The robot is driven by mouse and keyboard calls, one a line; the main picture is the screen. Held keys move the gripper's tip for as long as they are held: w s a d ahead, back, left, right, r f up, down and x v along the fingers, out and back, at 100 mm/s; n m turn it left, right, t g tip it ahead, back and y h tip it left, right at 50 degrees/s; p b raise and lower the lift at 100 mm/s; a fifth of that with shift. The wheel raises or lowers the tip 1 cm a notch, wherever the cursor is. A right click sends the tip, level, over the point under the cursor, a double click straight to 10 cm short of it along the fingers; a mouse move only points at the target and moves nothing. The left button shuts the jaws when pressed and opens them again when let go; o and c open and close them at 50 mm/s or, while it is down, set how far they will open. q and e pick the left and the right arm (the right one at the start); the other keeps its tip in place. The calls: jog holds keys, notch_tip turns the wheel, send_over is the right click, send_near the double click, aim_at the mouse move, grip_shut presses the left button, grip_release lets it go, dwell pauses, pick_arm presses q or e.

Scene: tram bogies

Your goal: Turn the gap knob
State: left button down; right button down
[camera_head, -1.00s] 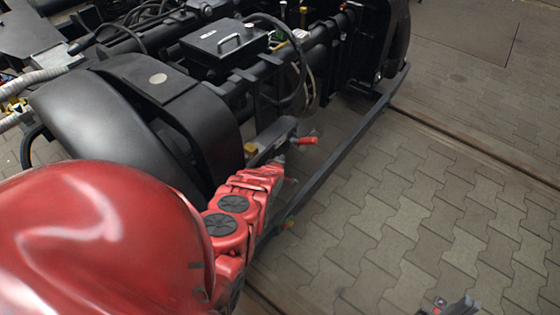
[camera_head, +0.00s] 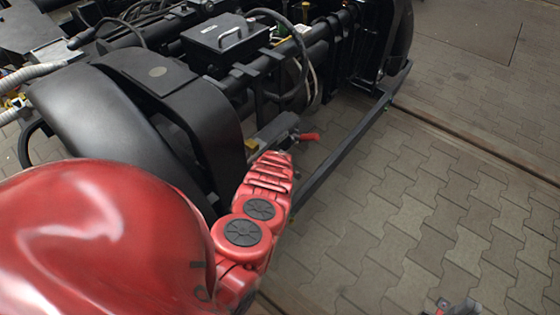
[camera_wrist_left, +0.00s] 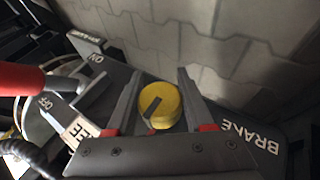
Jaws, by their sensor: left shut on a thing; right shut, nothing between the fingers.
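The round yellow knob (camera_wrist_left: 160,105) with a dark pointer bar sits on a dark plate lettered BRAKE (camera_wrist_left: 262,143) in the left wrist view. My left gripper (camera_wrist_left: 160,98) has one finger on each side of it and is shut on it. My right gripper (camera_head: 452,306) shows only in part at the bottom edge of the head view, shut and empty, over the paving and away from the bogie.
A red-handled lever (camera_wrist_left: 22,79) stands near ON and OFF lettering; its red handle also shows in the head view (camera_head: 309,137). The black bogie (camera_head: 150,75) with cables and a lidded box (camera_head: 225,35) fills the left. Paving (camera_head: 440,200) on the right is open.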

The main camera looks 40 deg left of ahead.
pick_arm(q)
jog(key=c, duration=0.6)
grip_release()
jog(key=p+v, duration=0.3)
jog(key=shift+w+r, duration=0.1)
jog(key=shift+r, duration=0.05)
jog(key=shift+p+v, duration=7.15)
jog(key=shift+p, duration=0.45)
